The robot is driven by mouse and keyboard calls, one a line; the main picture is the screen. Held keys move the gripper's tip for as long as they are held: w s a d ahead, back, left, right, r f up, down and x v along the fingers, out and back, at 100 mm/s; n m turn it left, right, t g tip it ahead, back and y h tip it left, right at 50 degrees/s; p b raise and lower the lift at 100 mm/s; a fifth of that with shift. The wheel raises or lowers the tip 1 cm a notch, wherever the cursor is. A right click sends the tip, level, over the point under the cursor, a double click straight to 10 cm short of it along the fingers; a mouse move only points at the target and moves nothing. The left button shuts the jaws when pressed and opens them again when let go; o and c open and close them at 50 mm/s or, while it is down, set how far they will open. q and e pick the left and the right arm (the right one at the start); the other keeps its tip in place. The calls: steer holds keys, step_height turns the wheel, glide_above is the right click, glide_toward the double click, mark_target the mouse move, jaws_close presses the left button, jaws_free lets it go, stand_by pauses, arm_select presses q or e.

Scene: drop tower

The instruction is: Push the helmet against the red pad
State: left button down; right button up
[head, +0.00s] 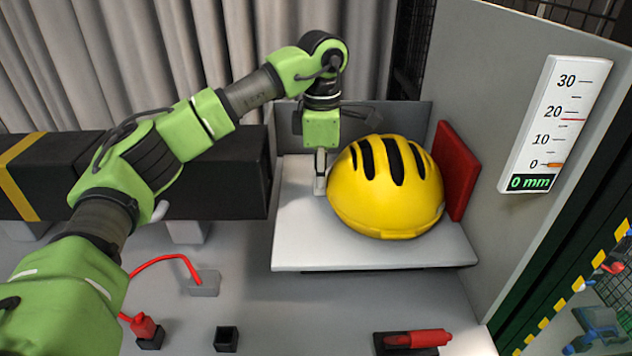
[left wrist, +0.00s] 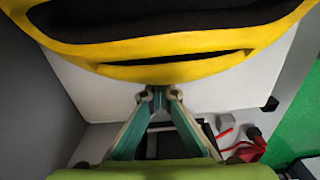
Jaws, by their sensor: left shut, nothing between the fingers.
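The yellow helmet (head: 386,188) with black vent slots sits on the white platform (head: 345,252). The red pad (head: 455,170) stands upright at the platform's right end, right behind the helmet's right side; I cannot tell whether they touch. My left gripper (head: 320,185) points down at the helmet's left side, close against it, shut and empty. In the left wrist view the helmet (left wrist: 170,72) fills the top, and the gripper fingers (left wrist: 158,92) meet near its rim; contact is not certain. My right gripper is not in view.
A grey wall right of the pad carries a scale (head: 555,125) reading 0 mm. A long dark beam (head: 215,175) lies left of the platform. On the bench below are a red plug (head: 143,326), a small black socket (head: 227,338) and a red-handled tool (head: 418,338).

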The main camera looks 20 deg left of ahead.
arm_select(q)
step_height(320, 180, up, 12)
stand_by(0.6)
